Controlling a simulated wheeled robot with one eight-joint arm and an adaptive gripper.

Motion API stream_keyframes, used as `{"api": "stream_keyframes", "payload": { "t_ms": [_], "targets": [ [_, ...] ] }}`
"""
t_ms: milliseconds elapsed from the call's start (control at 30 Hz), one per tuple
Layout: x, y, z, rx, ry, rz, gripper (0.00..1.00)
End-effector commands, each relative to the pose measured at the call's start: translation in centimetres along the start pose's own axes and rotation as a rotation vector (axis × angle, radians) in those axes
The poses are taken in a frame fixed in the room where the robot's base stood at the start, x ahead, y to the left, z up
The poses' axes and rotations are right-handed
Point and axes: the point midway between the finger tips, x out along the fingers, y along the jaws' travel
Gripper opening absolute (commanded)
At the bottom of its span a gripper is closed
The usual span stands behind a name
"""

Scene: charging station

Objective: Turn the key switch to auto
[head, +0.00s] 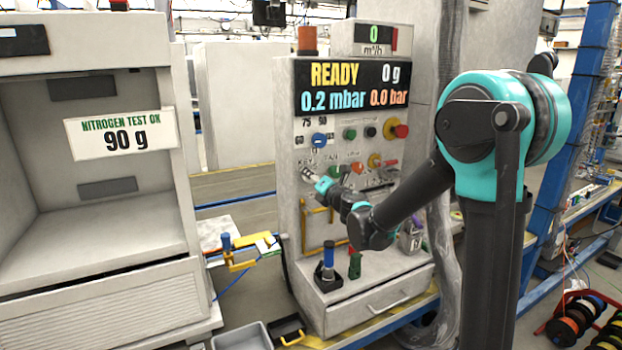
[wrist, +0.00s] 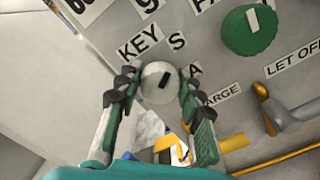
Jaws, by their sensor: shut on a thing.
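The key switch (wrist: 157,82) is a round pale knob with a short dark mark, on the grey panel under the KEY label (wrist: 139,46). The letters S (wrist: 177,41) and A (wrist: 195,71) stand above and to the right of it. The dark mark is off the knob's middle, on its right side, and tilts slightly. My gripper (wrist: 155,92) has one finger on each side of the knob and is shut on it. In the head view my gripper (head: 318,184) reaches the panel's left side, and it mostly hides the switch.
A green knob (wrist: 248,30) sits up and right of the switch. A lever with an orange part (wrist: 272,112) is at the LET OFF label. A yellow handle (head: 318,222) is below my gripper. The display (head: 350,86) reads READY. A white cabinet (head: 95,230) stands left.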

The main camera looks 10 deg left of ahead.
Motion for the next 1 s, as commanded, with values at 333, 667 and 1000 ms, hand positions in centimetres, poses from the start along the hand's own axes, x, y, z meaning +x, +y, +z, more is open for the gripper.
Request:
{"api": "stream_keyframes", "payload": {
  "t_ms": [333, 667, 1000],
  "targets": [
    [-0.01, -0.11, 0.00, 0.329, -0.001, 0.000, 0.08],
    [-0.02, -0.19, -0.03, 0.641, -0.001, 0.000, 0.08],
    [-0.02, -0.24, -0.08, 0.915, -0.001, 0.000, 0.08]
  ]
}}
